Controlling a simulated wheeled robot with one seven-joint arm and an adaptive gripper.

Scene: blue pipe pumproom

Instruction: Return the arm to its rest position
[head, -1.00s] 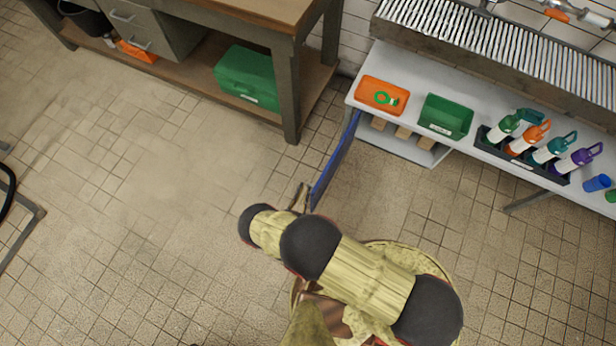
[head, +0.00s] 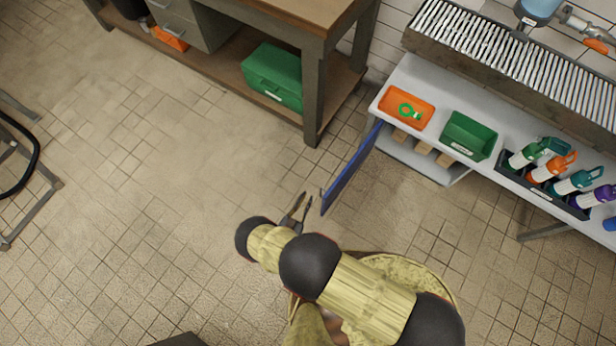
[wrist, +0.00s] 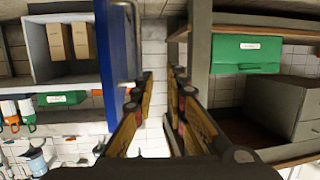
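My gripper (head: 303,204) is in the lower middle of the head view, at the end of my bent yellow and black arm. Its two fingers are apart with nothing between them. In the wrist view, the gripper (wrist: 160,76) also shows a gap between its fingers, with white wall tiles behind. The open blue door (head: 350,170) stands just right of the fingertips in the head view. In the wrist view the blue door (wrist: 119,50) is close on the left, partly behind the left finger; I cannot tell the exact gap.
The cabinet (head: 415,160) under the grey counter holds brown boxes. An orange tray (head: 427,113), a green bin (head: 484,144) and bottles (head: 548,148) stand on top. A workbench (head: 313,95) with a green case (head: 273,70) is at the back. Open floor lies left.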

